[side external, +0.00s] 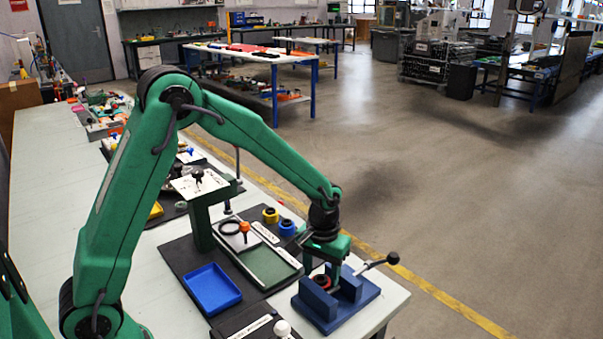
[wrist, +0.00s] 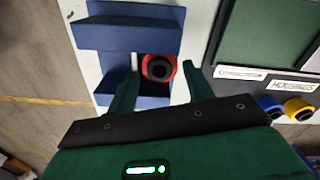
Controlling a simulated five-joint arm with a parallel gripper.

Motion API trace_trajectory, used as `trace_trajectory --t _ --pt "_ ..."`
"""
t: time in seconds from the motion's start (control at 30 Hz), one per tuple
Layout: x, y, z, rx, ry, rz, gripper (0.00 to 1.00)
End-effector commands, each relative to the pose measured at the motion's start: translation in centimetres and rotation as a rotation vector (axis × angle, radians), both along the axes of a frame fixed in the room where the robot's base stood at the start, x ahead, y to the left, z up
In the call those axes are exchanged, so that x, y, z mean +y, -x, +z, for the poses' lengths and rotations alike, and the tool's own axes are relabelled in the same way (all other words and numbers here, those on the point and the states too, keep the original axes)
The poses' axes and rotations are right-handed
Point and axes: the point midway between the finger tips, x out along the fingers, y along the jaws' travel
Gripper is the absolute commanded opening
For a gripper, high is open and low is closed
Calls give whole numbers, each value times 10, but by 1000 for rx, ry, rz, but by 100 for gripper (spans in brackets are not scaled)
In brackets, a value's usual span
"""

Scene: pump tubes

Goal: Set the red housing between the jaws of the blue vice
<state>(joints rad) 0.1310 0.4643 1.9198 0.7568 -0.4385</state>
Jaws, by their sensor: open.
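The red housing (side external: 322,281) sits low between the jaws of the blue vice (side external: 356,307). In the wrist view the housing (wrist: 174,70) shows as a red ring with a dark centre, in the gap between the two jaws of the vice (wrist: 122,36). Whether it touches either jaw I cannot tell. My gripper (wrist: 160,70) is open, with one green finger on each side of the housing and a visible gap to it on the left. In the side view my gripper points down over the vice and partly hides the housing.
A yellow housing (side external: 270,215) and a blue housing (side external: 287,228) stand behind a green tray (side external: 268,264). A blue tray (side external: 212,288) lies to the left. The vice handle (side external: 392,258) sticks out to the right, near the bench edge.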

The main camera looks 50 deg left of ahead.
Motion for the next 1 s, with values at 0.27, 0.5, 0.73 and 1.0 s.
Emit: trace_trajectory --t 0.27,0.5,0.73,1.0 --pt "0 -1 47 -4 1 0 51" --pt "0 0 81 -3 0 0 51" --pt "0 0 96 -1 0 0 51" --pt "0 0 97 0 0 0 51"
